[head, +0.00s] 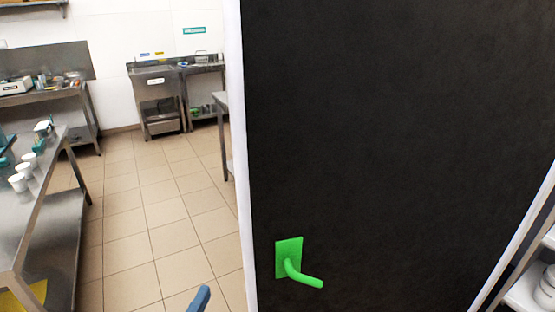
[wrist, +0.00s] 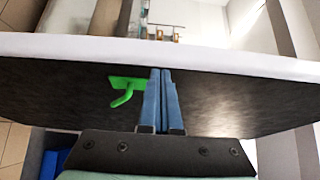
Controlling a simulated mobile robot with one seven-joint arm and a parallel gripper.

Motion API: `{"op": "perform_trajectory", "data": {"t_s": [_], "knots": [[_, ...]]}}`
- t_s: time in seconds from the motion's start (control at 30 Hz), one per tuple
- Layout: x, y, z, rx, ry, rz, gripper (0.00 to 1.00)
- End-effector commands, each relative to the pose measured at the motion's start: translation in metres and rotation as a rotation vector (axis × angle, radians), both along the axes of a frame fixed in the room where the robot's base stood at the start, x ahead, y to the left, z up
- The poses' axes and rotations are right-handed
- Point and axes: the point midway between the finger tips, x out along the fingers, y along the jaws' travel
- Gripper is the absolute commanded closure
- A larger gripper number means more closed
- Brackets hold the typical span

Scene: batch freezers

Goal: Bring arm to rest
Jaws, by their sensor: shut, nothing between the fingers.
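My gripper (wrist: 160,76) shows in the wrist view with its two blue fingers pressed together and nothing between them. A blue tip of it (head: 199,299) shows at the bottom edge of the head view, left of a large black door (head: 400,130). The door has a white edge and a green lever handle (head: 300,272) low on its left side. In the wrist view the handle (wrist: 127,88) appears just left of the fingers. I cannot tell how far the fingers are from the door. The rest of my arm is out of the head view.
A steel table (head: 45,205) with white cups stands at the left. A steel sink unit (head: 158,100) and benches stand along the back wall. The tiled floor (head: 150,200) between them is clear. White shelves (head: 535,285) show at the lower right.

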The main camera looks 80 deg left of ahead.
Motion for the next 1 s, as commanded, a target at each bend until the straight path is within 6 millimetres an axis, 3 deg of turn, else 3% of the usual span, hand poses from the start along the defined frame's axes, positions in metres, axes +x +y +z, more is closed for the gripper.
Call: {"op": "perform_trajectory", "data": {"t_s": [0.27, 0.37, 0.57, 0.67, 0.8, 0.87, 1.0], "knots": [[0.009, -0.001, 0.002, -0.007, -0.033, -0.006, 1.0], [0.039, -0.003, 0.008, -0.039, -0.148, -0.028, 1.0], [0.146, -0.026, 0.045, -0.184, -0.543, -0.143, 1.0], [0.201, -0.047, 0.075, -0.281, -0.735, -0.232, 1.0], [0.27, -0.087, 0.13, -0.429, -0.979, -0.389, 1.0], [0.296, -0.109, 0.159, -0.494, -1.071, -0.471, 1.0], [0.341, -0.168, 0.234, -0.651, -1.257, -0.69, 1.0]]}}
